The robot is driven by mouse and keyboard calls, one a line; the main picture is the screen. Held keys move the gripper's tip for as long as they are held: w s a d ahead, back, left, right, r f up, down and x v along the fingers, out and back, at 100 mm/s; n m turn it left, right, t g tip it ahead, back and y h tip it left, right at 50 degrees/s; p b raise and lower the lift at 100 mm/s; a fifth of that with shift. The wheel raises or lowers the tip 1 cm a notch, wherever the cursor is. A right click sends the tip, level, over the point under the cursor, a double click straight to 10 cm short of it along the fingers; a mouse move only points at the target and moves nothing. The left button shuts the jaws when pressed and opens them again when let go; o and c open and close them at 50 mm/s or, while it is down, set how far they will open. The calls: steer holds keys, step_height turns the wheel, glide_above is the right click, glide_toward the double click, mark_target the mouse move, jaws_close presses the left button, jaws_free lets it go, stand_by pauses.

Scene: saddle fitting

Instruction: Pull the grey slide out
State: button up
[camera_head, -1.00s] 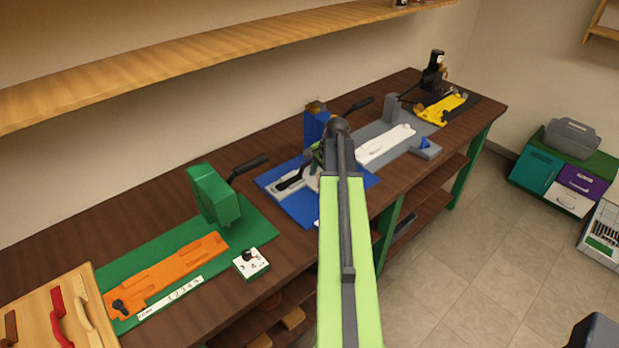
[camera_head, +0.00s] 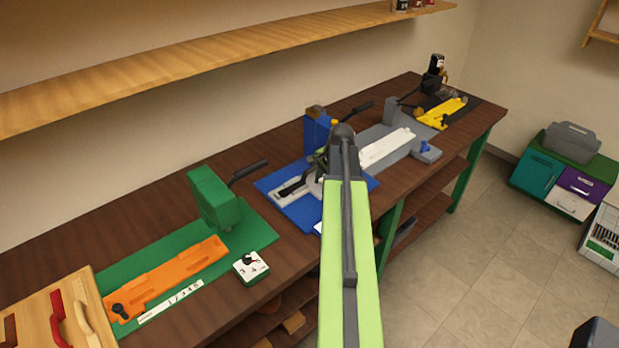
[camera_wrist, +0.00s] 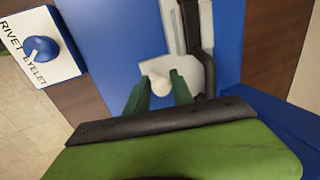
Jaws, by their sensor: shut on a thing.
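The grey slide (camera_head: 291,196) lies on the blue base plate (camera_head: 306,220) of the middle station, partly hidden by my arm. In the wrist view its pale grey end plate (camera_wrist: 187,68) carries a short whitish knob (camera_wrist: 160,83). My gripper (camera_wrist: 159,88) has its two green fingers on either side of this knob and is shut on it. In the head view the fingers are hidden behind my arm. A dark curved bar (camera_wrist: 203,82) runs close beside the plate on the right.
A dial box (camera_wrist: 42,50) marked RIVET and EYELET sits left of the slide in the wrist view. A green station with an orange slide (camera_head: 180,272) stands to the left, and a grey station with a white slide (camera_head: 386,148) to the right.

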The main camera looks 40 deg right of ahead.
steer(key=shift+s+a, duration=0.1)
steer(key=shift+s, duration=1.75)
steer(key=shift+s+a, duration=0.15)
steer(key=shift+s, duration=1.9)
steer(key=shift+s+a, duration=0.15)
steer(key=shift+s, duration=1.85)
steer(key=shift+o, duration=0.3)
steer(key=shift+s, duration=0.1)
steer(key=o, duration=0.8)
steer(key=shift+c, duration=0.2)
